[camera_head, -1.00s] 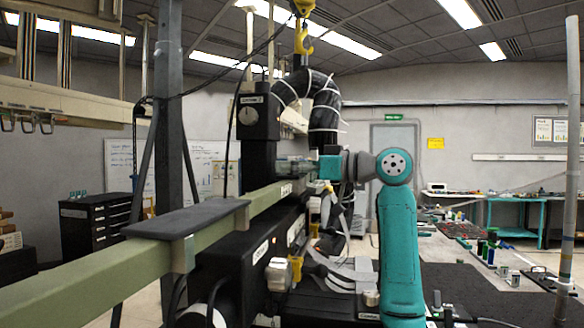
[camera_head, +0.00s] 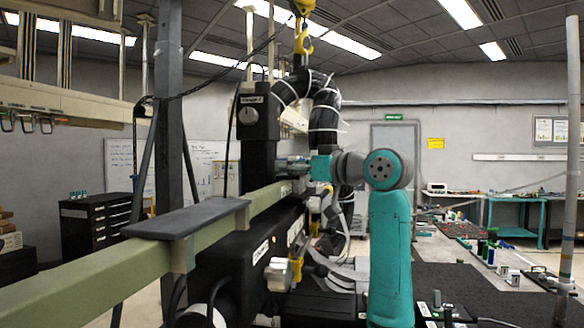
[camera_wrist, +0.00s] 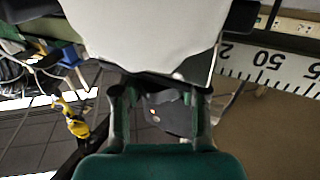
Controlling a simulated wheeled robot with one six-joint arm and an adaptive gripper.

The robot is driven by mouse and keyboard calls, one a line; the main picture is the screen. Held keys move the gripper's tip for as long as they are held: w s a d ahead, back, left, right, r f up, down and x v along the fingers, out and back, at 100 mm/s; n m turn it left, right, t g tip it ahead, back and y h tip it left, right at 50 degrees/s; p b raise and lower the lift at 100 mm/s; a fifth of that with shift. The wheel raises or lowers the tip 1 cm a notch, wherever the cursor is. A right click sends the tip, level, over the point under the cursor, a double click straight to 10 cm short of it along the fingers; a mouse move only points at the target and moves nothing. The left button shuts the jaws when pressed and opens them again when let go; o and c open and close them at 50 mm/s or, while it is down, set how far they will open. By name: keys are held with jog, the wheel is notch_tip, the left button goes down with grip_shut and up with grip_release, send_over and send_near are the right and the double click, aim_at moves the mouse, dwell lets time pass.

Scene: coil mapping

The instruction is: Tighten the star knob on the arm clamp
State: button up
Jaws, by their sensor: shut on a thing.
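My gripper (camera_head: 292,165) reaches left from my wrist, at the side of the black post (camera_head: 262,150) above the green rail (camera_head: 215,225). In the wrist view, its two fingers (camera_wrist: 162,90) stand apart, their tips against a dark part under a pale plate (camera_wrist: 150,35). It is shut on this part, which appears to be the star knob; the fingers and plate hide most of it. The knob's lobes cannot be made out in either view. The arm clamp is not clearly distinguishable from the black parts around the post.
A white scale (camera_wrist: 275,70) lies right of the gripper in the wrist view. Thick black cable (camera_head: 325,110) loops behind my wrist, and a yellow hook (camera_head: 302,35) hangs above. A dark plate (camera_head: 180,222) rests on the rail. Benches (camera_head: 510,205) stand far right.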

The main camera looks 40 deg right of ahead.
jog(key=shift+m+h, duration=1.5)
jog(key=shift+h, duration=0.8)
jog(key=o, duration=1.2)
jog(key=shift+c, duration=0.2)
jog(key=s+a, duration=0.1)
jog(key=s, duration=1.1)
